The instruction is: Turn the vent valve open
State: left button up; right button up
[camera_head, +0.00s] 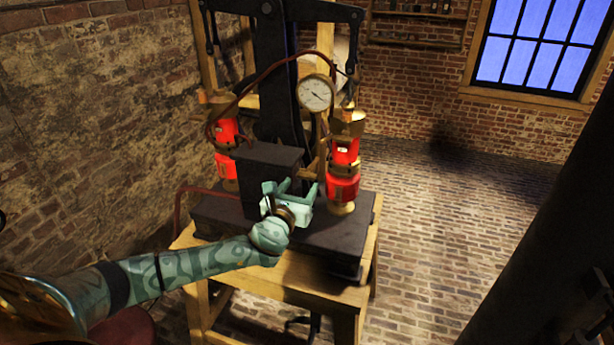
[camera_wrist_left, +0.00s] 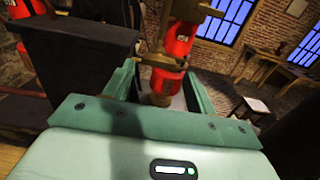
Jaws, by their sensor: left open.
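Two red jars with brass fittings stand on a black machine: the right one (camera_head: 343,187) and the left one (camera_head: 227,135). The right jar also shows in the left wrist view (camera_wrist_left: 168,82), between and beyond my fingers. A brass fitting with a small lever (camera_wrist_left: 158,61) sits across that jar; I cannot tell for sure that it is the vent valve. My left gripper (camera_head: 290,187) is open and empty, in front of the black block and left of the right jar. In the wrist view its fingers (camera_wrist_left: 160,75) point toward the jar, apart from it. My right gripper is out of view.
A round white gauge (camera_head: 316,93) stands above the jars. A black block (camera_head: 268,165) is close behind my left gripper. The machine's black base (camera_head: 330,245) rests on a wooden table (camera_head: 310,287). The brick floor (camera_head: 465,220) to the right is clear.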

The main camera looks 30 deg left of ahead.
aim_at(305, 178)
pick_arm(q)
jog(key=x, duration=0.6)
jog(key=shift+w+b, duration=0.15)
jog(key=shift+b, duration=0.2)
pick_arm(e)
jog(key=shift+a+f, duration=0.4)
pick_arm(q)
jog(key=c, duration=0.7)
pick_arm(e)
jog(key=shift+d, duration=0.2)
